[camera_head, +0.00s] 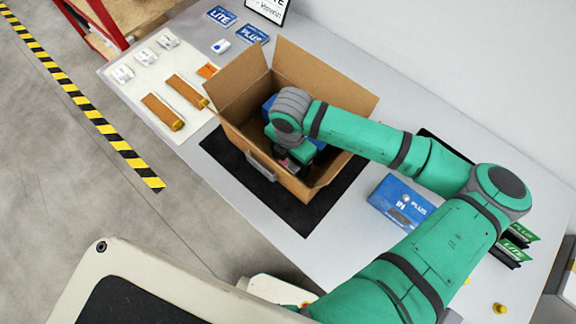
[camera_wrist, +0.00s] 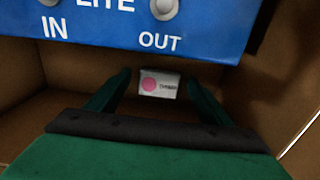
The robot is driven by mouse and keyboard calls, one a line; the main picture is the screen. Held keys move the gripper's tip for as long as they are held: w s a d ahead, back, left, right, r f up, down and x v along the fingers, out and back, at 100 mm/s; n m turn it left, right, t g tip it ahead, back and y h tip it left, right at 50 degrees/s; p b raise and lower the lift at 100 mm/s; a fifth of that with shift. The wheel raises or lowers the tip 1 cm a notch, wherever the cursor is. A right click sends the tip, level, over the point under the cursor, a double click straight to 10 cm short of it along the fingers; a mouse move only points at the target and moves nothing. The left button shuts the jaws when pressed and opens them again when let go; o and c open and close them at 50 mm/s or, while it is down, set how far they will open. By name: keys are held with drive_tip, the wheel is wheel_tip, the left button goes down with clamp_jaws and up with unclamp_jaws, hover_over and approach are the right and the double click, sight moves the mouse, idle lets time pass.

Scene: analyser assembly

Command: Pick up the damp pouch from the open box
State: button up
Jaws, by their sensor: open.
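The open cardboard box (camera_head: 240,104) stands on a black mat with its flaps spread. My gripper (camera_head: 292,165) reaches down inside it. In the wrist view my gripper (camera_wrist: 158,84) is open, with one green finger on each side of a small white pouch (camera_wrist: 158,85) with a pink dot and dark lettering. The pouch lies low in the box, between or just beyond the fingertips; I cannot tell whether they touch it. In the head view the arm and box wall hide most of the inside, and I cannot make out the pouch there.
A blue analyser labelled LITE, IN and OUT (camera_wrist: 110,25) fills the top of the wrist view, close to my fingers. The box walls surround my gripper. A blue PLUS carton (camera_head: 402,204) lies right of the box. White packs (camera_head: 145,57) and brown strips (camera_head: 163,112) lie left.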

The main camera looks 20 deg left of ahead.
drive_tip(key=shift+f, duration=0.1)
drive_tip(key=c, duration=1.1)
